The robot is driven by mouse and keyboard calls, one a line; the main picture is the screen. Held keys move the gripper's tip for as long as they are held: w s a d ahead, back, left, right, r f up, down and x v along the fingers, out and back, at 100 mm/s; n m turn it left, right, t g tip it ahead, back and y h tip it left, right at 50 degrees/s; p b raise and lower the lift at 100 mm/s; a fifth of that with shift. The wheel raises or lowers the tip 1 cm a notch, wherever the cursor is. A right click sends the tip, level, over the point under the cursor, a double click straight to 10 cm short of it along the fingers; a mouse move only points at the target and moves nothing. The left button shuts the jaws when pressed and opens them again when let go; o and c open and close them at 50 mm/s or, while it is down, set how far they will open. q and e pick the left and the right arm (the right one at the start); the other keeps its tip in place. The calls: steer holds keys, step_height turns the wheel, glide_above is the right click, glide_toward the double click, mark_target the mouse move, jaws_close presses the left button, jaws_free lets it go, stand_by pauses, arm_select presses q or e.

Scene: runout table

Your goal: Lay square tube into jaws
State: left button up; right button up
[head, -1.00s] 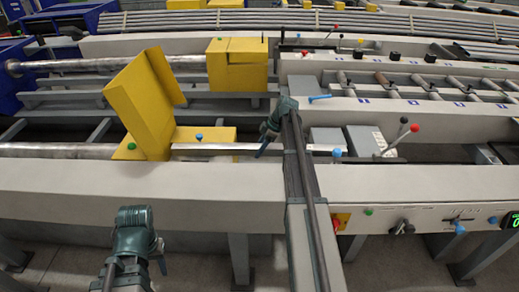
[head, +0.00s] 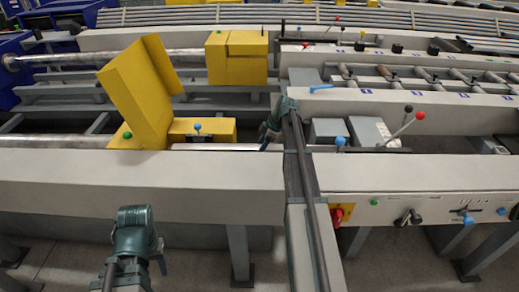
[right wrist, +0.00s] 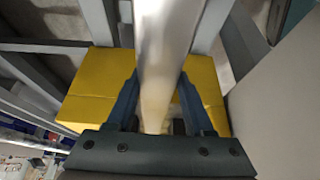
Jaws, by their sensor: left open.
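The square tube (head: 222,147) is a pale bar lying level just above the front rail's top edge. My right gripper (head: 264,143) is around it at the end of my long forward arm. In the right wrist view the tube (right wrist: 165,55) passes between both fingers, which appear to touch its sides. Two grey blocks (head: 327,130) behind the rail, right of my right arm, may be the jaws; I cannot tell for sure. My arm hides the tube's stretch near them. My left gripper (head: 158,262) is open and empty, low in front of the rail.
A tilted yellow guard (head: 140,95) and a low yellow block (head: 215,127) stand behind the tube; yellow also shows in the right wrist view (right wrist: 88,82). A red-knobbed lever (head: 405,128) rises right of the grey blocks. The pale front rail (head: 130,185) separates the left gripper from the machine.

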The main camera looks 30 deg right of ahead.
steer(key=o, duration=0.4)
steer(key=shift+o, duration=0.2)
step_height(320, 180, up, 24)
steer(key=p, duration=2.4)
steer(key=s+a+r+m+p, duration=0.2)
steer(key=s+a, duration=0.1)
steer(key=s, duration=0.2)
steer(key=s+a+r+m+t+h+p, duration=0.1)
steer(key=s+a+r+m+p, duration=0.1)
steer(key=s, duration=0.3)
steer(key=shift+s+a+r+m+h+p, duration=0.3)
steer(key=shift+a+m+p, duration=0.25)
steer(key=shift+a, duration=0.3)
steer(key=shift+w+a, duration=0.1)
steer(key=s+a+m+g+h, duration=0.1)
steer(key=s+a, duration=0.4)
steer(key=a, duration=0.5)
steer(key=s+a+f+m+g+h, duration=0.1)
steer(key=s+a, duration=0.5)
steer(key=a, duration=0.4)
steer(key=s+a+m+g+h, duration=0.1)
steer(key=s+a+h, duration=0.1)
steer(key=s+a, duration=0.4)
steer(key=a, duration=0.4)
steer(key=shift+a+f+g, duration=0.2)
steer(key=shift+f+g, duration=0.15)
steer(key=shift+g, duration=0.05)
